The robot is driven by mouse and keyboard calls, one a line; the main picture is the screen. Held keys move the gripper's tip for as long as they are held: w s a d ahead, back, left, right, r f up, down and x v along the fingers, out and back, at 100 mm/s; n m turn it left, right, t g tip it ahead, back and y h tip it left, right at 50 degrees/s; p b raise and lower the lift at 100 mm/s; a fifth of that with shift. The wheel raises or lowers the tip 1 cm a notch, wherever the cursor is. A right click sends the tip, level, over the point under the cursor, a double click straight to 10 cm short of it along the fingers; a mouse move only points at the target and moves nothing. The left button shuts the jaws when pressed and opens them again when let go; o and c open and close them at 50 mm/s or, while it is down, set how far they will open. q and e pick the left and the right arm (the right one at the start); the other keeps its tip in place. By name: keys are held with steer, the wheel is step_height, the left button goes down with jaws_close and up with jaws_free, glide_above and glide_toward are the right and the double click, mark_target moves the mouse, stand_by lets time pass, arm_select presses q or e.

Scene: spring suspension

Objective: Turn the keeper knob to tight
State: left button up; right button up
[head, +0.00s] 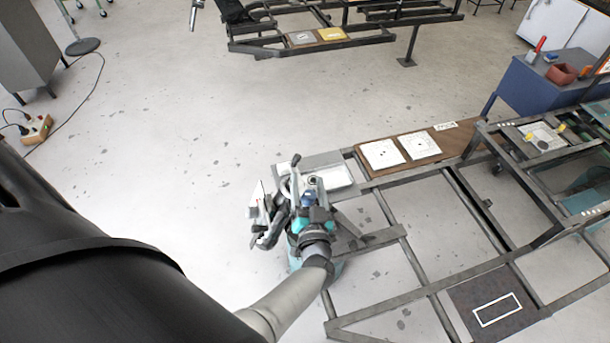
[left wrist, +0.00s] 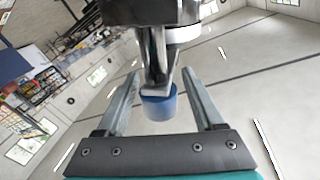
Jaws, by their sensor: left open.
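A blue round knob (left wrist: 159,103), which looks like the keeper knob, hangs below a grey metal bracket (left wrist: 158,50) in the left wrist view. My left gripper (left wrist: 160,74) is open, with one finger on each side of the knob. A gap shows between the knob and each finger, so it is not gripped. In the head view my left gripper (head: 302,203) is at the metal suspension assembly (head: 267,207) on the left corner of the frame. There the gripper and arm hide much of the assembly, and the knob's setting cannot be read.
A low steel frame (head: 395,243) with open gaps runs to the right. A white tray (head: 327,177) sits behind the gripper, and a brown board (head: 403,150) with white cards lies beyond it. A blue cabinet (head: 535,88) stands back right.

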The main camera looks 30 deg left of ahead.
arm_select(q)
steer(key=shift+w, duration=0.1)
jaws_close()
stand_by(0.6)
